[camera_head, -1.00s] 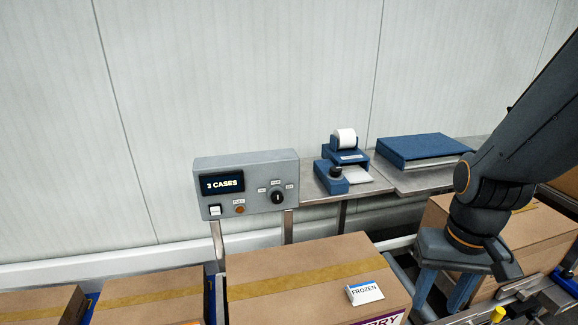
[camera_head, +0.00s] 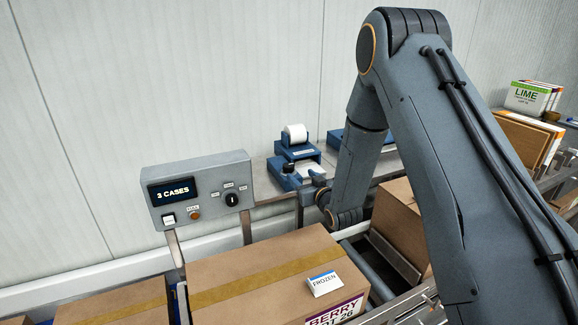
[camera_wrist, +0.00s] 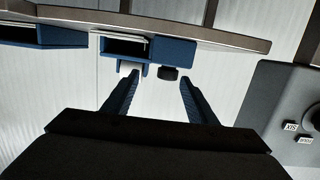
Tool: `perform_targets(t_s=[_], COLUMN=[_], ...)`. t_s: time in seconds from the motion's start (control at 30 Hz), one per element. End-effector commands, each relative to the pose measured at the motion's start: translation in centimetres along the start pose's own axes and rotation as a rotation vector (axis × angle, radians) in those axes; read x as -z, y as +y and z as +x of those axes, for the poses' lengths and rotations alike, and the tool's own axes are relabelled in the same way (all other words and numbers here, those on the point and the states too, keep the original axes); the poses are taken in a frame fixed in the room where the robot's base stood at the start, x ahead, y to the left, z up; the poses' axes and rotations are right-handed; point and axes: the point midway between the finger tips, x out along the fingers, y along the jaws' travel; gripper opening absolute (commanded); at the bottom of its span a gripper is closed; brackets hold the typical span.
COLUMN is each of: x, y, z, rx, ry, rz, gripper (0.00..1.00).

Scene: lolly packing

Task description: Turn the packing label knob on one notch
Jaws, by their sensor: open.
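The packing label knob (camera_head: 232,200) is a round black dial with a white pointer mark. It sits on the right part of the grey control box (camera_head: 207,165), with small labels around it. In the wrist view the knob (camera_wrist: 313,116) is partly cut off at the right edge, on the box face (camera_wrist: 275,105). My gripper (camera_wrist: 160,80) is open and empty, its two blue fingers apart. In the head view it is right of the control box, near the label printer, largely hidden by my arm. The knob is clear of the fingers.
The box display (camera_head: 172,191) reads "3 CASES". A white switch (camera_head: 169,219) and an orange button (camera_head: 194,215) sit below it. The blue label printer (camera_head: 297,150) stands on a metal shelf to the right. A carton (camera_head: 250,265) with a FROZEN card (camera_head: 323,283) lies in front.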

Motion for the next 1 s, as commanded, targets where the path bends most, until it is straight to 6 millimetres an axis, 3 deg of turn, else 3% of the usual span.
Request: perform_targets(t_s=[0.33, 0.73, 1.0], x=[0.4, 1.3, 1.4], y=[-1.4, -1.6, -1.7], z=[1.6, 7.1, 8.5], rx=[0.048, 0.046, 0.046], ry=[0.148, 0.146, 0.144], rz=[0.006, 0.006, 0.007], gripper=[0.52, 0.52, 0.52])
